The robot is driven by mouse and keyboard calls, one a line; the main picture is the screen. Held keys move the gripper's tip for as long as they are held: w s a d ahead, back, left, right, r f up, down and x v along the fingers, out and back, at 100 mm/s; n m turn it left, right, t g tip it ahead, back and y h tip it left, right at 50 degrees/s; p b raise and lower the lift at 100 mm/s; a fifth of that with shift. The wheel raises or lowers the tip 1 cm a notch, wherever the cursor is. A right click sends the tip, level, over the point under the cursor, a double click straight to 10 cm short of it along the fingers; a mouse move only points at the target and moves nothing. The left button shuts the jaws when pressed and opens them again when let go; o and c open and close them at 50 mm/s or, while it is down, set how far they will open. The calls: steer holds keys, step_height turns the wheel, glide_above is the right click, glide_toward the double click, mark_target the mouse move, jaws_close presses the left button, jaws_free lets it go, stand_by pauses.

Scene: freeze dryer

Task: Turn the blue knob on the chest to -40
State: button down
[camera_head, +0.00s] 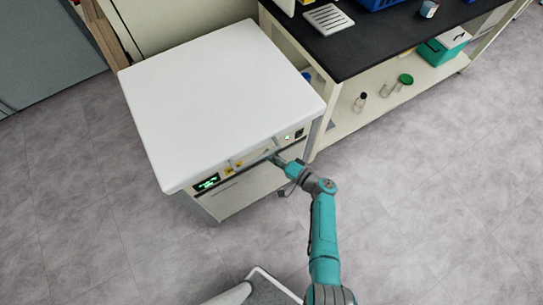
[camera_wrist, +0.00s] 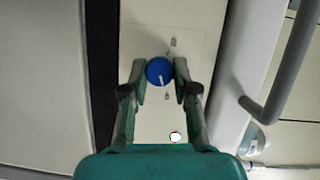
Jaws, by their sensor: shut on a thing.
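The chest (camera_head: 215,95) is a white-topped cabinet left of centre in the head view, with a control panel along its front. The blue knob (camera_wrist: 159,70) shows in the wrist view as a round blue disc with a white pointer line, set on a pale panel (camera_wrist: 190,40). My gripper (camera_wrist: 160,74) has its two fingertips on either side of the knob and is shut on it. In the head view my gripper (camera_head: 280,160) reaches the front panel, and the knob is hidden there. Small markings sit near the knob; I cannot read them.
A green display (camera_head: 207,182) is at the panel's left. A grey bar handle (camera_wrist: 285,75) stands out at the right in the wrist view. A dark-topped bench (camera_head: 370,40) with shelf bottles adjoins the chest at the right.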

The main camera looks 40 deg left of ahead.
steer(key=c, duration=0.9)
jaws_free()
steer(key=shift+d, duration=0.15)
steer(key=d, duration=1.1)
steer(key=shift+d+r, duration=0.25)
steer(key=shift+d, duration=0.15)
